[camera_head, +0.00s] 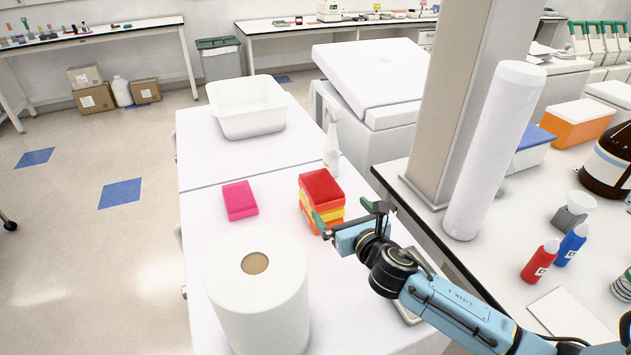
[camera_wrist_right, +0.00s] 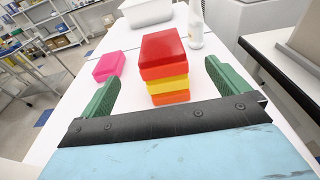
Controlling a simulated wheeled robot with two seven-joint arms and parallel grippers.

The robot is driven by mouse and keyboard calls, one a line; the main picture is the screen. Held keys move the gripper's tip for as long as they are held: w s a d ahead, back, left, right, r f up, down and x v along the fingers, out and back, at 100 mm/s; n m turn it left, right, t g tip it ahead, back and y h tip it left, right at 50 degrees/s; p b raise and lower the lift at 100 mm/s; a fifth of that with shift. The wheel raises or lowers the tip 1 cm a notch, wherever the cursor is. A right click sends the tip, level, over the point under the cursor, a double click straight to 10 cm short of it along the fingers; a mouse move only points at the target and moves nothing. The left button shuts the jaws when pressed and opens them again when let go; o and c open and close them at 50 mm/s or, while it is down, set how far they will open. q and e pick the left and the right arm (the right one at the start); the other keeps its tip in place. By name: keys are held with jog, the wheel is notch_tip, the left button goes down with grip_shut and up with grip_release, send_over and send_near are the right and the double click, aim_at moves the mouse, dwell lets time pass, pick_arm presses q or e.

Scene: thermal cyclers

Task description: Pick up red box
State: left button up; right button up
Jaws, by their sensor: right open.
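The red box (camera_head: 321,186) is the top one of a short stack, above a yellow box (camera_head: 331,213) and an orange box (camera_head: 311,218). It also shows in the right wrist view (camera_wrist_right: 161,47), upright and ahead of my gripper. My right gripper (camera_head: 345,218) is open just in front of the stack. In the right wrist view its green fingers (camera_wrist_right: 163,88) are spread, one on each side of the stack's lower part, with nothing held. In that view the red box shows higher than the fingertips. My left gripper is not in view.
A pink box (camera_head: 240,200) lies left of the stack. A white spray bottle (camera_head: 332,148) stands behind it, and a white tub (camera_head: 247,107) farther back. A large paper roll (camera_head: 258,295) stands at the front. A pillar (camera_head: 468,95) rises at right.

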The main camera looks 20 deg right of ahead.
aim_at(323, 187)
jog(key=w, duration=0.3)
jog(key=w+f, duration=0.1)
jog(key=w, duration=0.1)
jog(key=shift+w+d, duration=0.15)
jog(key=shift+w, duration=0.1)
jog(key=w, duration=0.1)
jog(key=w+b, duration=0.1)
jog(key=shift+w+d+f, duration=0.1)
jog(key=shift+w+f, duration=0.15)
jog(key=shift+w, duration=0.1)
jog(key=shift+w+d+f, duration=0.1)
jog(key=shift+w+f, duration=0.05)
jog(key=shift+w, duration=0.45)
jog(key=shift+w+f, duration=0.1)
jog(key=shift+w, duration=0.95)
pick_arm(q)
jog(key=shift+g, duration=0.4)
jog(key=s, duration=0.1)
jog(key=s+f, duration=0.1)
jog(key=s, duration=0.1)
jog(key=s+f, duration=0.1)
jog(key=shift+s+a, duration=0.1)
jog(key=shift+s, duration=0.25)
pick_arm(e)
jog(key=c, duration=1.1)
